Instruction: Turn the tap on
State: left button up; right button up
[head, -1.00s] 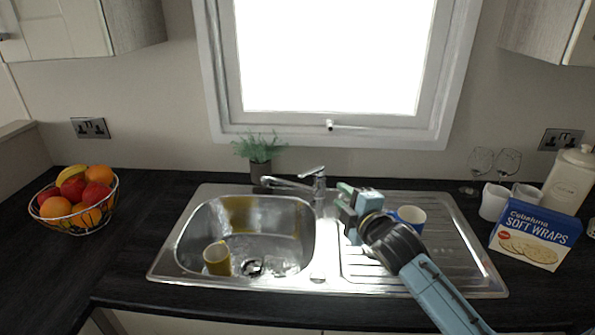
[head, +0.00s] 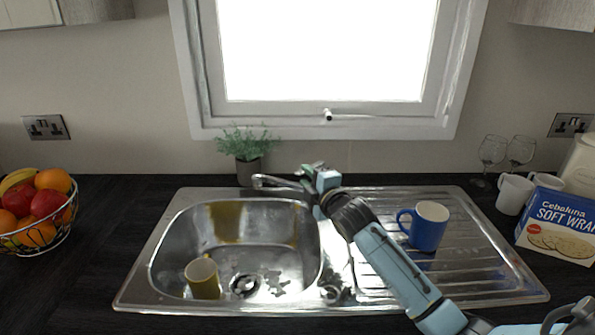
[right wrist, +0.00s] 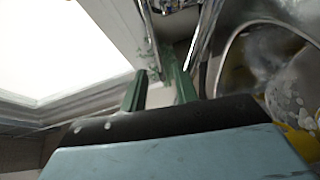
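The chrome tap (head: 272,182) stands behind the sink, its spout pointing left over the bowl; no water stream shows. Its body and lever are mostly hidden behind my right gripper in the head view. My right gripper (head: 312,173) is at the top of the tap. In the right wrist view its two green fingers (right wrist: 158,82) stand apart with a gap between them, and shiny tap parts (right wrist: 150,38) show just beyond the tips. I cannot tell whether they touch. My left gripper is not in view.
A yellow mug (head: 203,279) is in the sink bowl (head: 165,240). A blue mug (head: 428,228) stands on the drainer, right of my arm. A potted plant (head: 246,160) is behind the bowl. Wine glasses (head: 491,152), white mugs (head: 513,192) and a wraps box (head: 560,222) are at right.

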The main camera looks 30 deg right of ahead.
aim_at(299, 170)
jog(key=w, duration=0.4)
jog(key=shift+w+d, duration=0.1)
jog(key=shift+d, duration=0.15)
jog(key=shift+w+f+b, duration=0.15)
jog(key=shift+w+b, duration=0.15)
jog(key=shift+w, duration=0.5)
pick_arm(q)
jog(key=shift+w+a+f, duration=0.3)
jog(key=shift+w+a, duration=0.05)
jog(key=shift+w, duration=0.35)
pick_arm(e)
grip_shut()
